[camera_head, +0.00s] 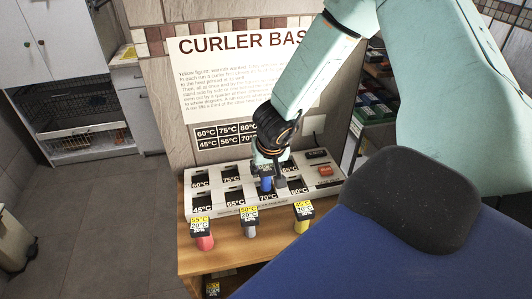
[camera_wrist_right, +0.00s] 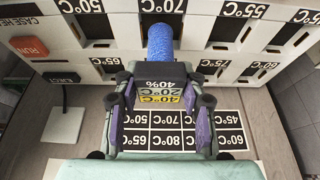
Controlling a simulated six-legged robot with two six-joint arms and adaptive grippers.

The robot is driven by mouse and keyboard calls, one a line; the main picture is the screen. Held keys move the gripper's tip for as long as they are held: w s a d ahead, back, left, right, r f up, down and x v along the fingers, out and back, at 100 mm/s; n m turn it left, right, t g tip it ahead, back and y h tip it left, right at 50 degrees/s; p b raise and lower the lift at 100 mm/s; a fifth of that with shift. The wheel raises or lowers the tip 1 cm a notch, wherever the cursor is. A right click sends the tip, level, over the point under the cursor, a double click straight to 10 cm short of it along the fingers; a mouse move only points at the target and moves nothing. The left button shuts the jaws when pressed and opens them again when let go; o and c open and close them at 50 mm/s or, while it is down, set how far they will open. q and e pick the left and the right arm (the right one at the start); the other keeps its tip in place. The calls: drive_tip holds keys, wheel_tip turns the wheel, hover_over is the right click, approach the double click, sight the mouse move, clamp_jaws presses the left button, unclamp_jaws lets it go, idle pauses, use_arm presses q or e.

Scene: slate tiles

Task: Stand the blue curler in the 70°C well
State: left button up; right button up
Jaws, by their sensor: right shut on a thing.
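The blue curler (camera_head: 266,185) is held by my right gripper (camera_head: 267,165). In the wrist view the blue curler (camera_wrist_right: 160,43) points away from the fingers, and its tagged head (camera_wrist_right: 160,92) sits between the two fingers of the gripper (camera_wrist_right: 160,100). The curler is at or just over the 70°C well, behind the 70°C label (camera_head: 268,198) in the front row of the white curler base (camera_head: 225,207). Whether its lower end is inside the well is hidden. My left gripper is not in view.
A red curler (camera_head: 204,242), a grey curler (camera_head: 250,231) and a yellow curler (camera_head: 301,225), each with a tag, stand on the wooden table (camera_head: 235,256) before the base. Red and dark buttons (camera_head: 325,171) are at the base's right. A sign (camera_head: 225,80) stands behind.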

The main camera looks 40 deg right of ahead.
drive_tip(key=shift+w+a+f, duration=0.1)
drive_tip(key=shift+w+f, duration=0.1)
drive_tip(key=shift+f, duration=0.1)
drive_tip(key=shift+s+f+b, duration=0.2)
drive_tip(key=shift+f+b, duration=0.3)
drive_tip(key=shift+f, duration=0.1)
drive_tip(key=shift+w+f, duration=0.15)
drive_tip(key=shift+w, duration=0.05)
drive_tip(key=shift+s, duration=0.15)
drive_tip(key=o, duration=1.3)
